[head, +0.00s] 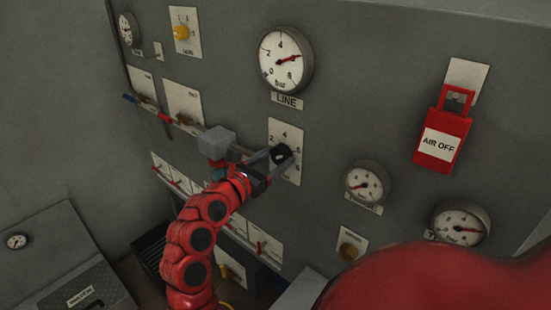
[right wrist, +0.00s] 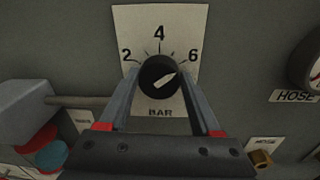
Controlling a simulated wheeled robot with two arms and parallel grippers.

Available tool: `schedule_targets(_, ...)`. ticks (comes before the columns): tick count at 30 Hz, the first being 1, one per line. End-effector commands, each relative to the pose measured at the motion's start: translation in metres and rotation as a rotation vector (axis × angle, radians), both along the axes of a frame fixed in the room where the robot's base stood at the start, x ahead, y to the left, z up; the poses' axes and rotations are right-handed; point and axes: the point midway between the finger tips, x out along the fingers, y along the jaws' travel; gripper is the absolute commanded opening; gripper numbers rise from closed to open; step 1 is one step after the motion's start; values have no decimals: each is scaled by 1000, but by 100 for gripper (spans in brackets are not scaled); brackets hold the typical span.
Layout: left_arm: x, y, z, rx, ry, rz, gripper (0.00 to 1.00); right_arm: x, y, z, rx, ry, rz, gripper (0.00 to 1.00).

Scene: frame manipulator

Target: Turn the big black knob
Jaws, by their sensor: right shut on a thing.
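In the right wrist view the knob (right wrist: 158,77) has a white pointer aimed up and right, between 4 and 6. The word BAR is on the plate below it. My right gripper (head: 268,160) reaches the knob from the lower left in the head view. Its two fingers (right wrist: 158,88) are shut on the knob, one on each side. My left gripper is not in view.
The LINE gauge (head: 286,59) is above the knob, its red needle between 4 and 6. A grey block (head: 215,142) on a thin rod is close left of my gripper. A red AIR OFF tag (head: 440,140) hangs at right. Smaller gauges (head: 367,184) are lower right.

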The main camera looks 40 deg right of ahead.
Motion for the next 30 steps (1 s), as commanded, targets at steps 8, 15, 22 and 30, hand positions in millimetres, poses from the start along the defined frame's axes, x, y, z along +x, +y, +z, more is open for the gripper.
schedule_targets(8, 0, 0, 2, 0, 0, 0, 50, 1, 0, 0, -13, 187, 1, 9)
schedule_targets(15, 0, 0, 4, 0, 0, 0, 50, 2, 0, 1, -27, 314, 2, 9)
schedule_targets(22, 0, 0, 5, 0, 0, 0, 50, 2, 0, 1, -33, 376, 0, 9)
schedule_targets(30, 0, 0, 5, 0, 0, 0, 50, 2, 0, 1, -34, 386, 0, 9)
